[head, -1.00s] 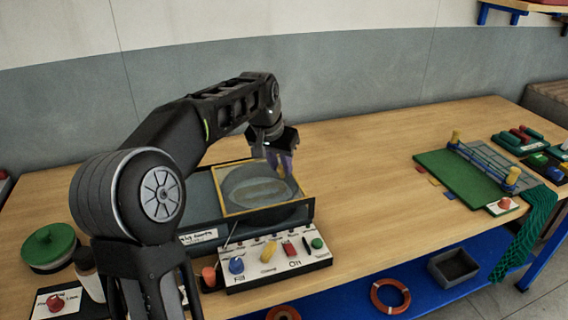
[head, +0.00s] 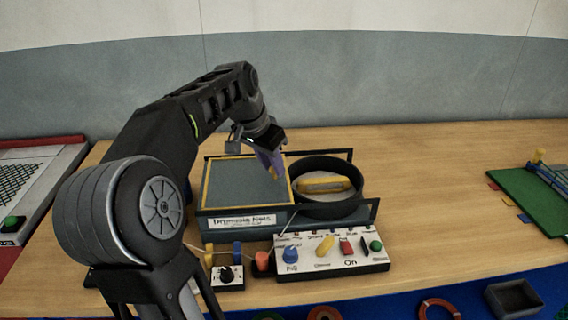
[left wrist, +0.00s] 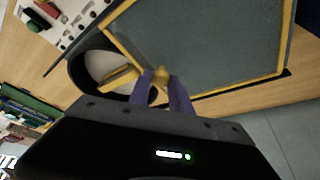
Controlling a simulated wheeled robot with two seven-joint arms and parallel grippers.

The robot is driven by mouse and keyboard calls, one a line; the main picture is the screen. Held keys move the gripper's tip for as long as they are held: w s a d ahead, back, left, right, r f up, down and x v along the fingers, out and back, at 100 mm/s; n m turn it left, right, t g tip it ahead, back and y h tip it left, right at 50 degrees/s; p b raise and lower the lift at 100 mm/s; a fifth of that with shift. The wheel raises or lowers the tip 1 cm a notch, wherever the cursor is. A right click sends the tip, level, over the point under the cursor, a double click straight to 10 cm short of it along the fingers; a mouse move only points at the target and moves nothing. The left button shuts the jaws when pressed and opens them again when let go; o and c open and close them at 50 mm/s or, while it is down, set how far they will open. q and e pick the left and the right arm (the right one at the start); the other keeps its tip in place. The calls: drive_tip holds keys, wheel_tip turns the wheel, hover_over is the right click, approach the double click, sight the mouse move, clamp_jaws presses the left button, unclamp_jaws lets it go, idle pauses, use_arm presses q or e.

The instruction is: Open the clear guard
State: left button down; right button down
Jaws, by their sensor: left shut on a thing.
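The clear guard (head: 246,184) is a see-through pane in a yellow frame. It lies over the left part of the machine box, beside the round drum (head: 325,202). The drum's mouth is uncovered, and a yellow bar (head: 325,185) shows inside it. My left gripper (head: 272,164) is at the guard's right edge. In the left wrist view its purple fingers (left wrist: 160,88) are shut on a small yellow knob (left wrist: 160,73) on the guard's frame (left wrist: 284,45). My right gripper is not in view.
A control panel (head: 333,255) with several knobs and buttons stands in front of the box. A small dial box (head: 228,277) is to its left. A green board (head: 530,200) lies at the far right. The table between drum and board is clear.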

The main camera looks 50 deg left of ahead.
use_arm(q)
drive_tip(key=c, duration=1.2)
unclamp_jaws()
drive_tip(key=shift+o, duration=0.2)
drive_tip(key=v, duration=0.7)
drive_tip(key=shift+r, duration=0.45)
drive_tip(key=shift+s, duration=0.1)
